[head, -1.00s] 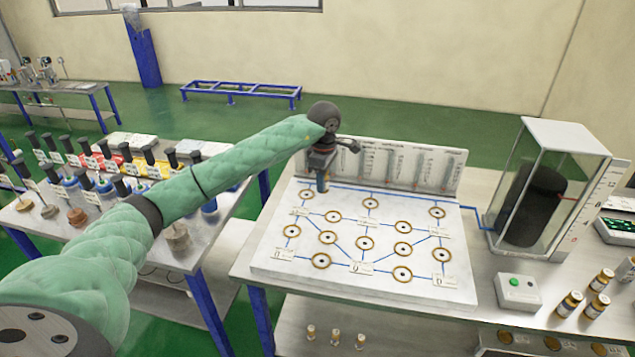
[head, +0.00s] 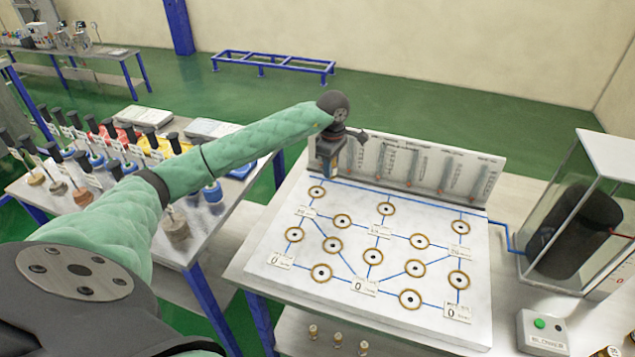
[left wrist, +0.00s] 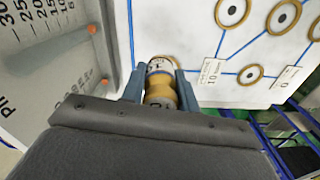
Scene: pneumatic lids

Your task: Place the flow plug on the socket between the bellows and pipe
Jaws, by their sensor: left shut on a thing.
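My left gripper (head: 326,170) is shut on a small plug (left wrist: 160,84) with a tan, waisted body and a pale marked end. The plug sits between the two blue-grey fingers in the left wrist view; in the head view the fingers mostly hide it. The gripper is over the upper-left corner of the white board (head: 275,235), close behind the top-left socket (head: 317,192). The sockets are brass rings with dark centres, joined by blue lines. A socket (left wrist: 250,74) shows right of the fingers in the wrist view. My right gripper is not in view.
An upright gauge panel (head: 420,168) stands along the board's back edge, close to the gripper. A blower button box (head: 541,332) is at lower right. A side table (head: 215,230) at left holds several tools. Small vials (head: 338,338) stand on a lower shelf.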

